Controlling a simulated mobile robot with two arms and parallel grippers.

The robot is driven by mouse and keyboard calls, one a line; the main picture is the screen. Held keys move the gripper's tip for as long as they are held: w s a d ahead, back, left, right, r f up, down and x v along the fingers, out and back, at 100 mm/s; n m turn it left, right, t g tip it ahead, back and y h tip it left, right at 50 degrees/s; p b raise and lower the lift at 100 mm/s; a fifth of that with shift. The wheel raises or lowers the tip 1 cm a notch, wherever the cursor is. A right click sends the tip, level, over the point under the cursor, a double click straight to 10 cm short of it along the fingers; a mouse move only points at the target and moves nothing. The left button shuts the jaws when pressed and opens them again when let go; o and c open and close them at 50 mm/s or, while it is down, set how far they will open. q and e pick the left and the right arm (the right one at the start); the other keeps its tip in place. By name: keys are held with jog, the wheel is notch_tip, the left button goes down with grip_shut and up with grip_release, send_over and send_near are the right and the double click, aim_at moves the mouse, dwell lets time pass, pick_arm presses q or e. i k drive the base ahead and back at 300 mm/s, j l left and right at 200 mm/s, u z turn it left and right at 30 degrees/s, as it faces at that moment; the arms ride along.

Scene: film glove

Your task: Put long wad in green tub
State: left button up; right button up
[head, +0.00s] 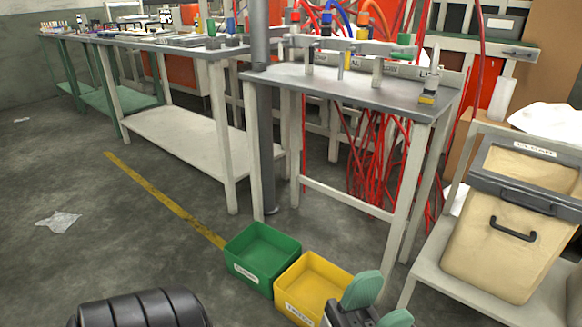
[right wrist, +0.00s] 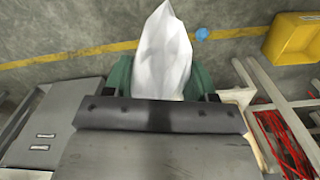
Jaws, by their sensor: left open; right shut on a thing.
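The green tub (head: 250,272) stands on the floor in the middle of the head view, with a label on its front; no contents show inside. My left gripper (head: 380,304) has green fingertips, is open and empty, and shows at the bottom of the head view, in front of the yellow tub's right corner. My right gripper (right wrist: 170,82) is shut on a white, pointed, elongated wad (right wrist: 163,45), which sticks out beyond the green fingers. The wad's lower end is hidden. My right gripper and this wad do not show in the head view.
A yellow tub (head: 308,284) touches or nearly touches the green tub's right side. A workbench (head: 350,86) stands behind, and a beige bin (head: 500,240) sits on a low stand at right. Crumpled white litter (head: 58,222) lies on open floor at left. A blue round thing (right wrist: 202,34) lies on the floor.

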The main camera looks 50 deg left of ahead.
aim_at(268, 259)
jog(key=j+u, duration=0.25)
jog(key=j, duration=0.15)
jog(key=i+j+u, duration=0.2)
jog(key=j, duration=0.2)
jog(key=i+j+u, duration=0.1)
jog(key=j+u, duration=0.15)
jog(key=j, duration=0.15)
jog(key=i+j+u, duration=0.2)
jog(key=j, duration=0.2)
jog(key=i+j, duration=0.2)
jog(key=j, duration=0.2)
jog(key=i+j, duration=0.15)
jog(key=j, duration=0.25)
jog(key=i+j, duration=0.2)
jog(key=j, duration=0.15)
jog(key=i+j+u, duration=0.1)
jog(key=j, duration=0.3)
jog(key=i, duration=0.1)
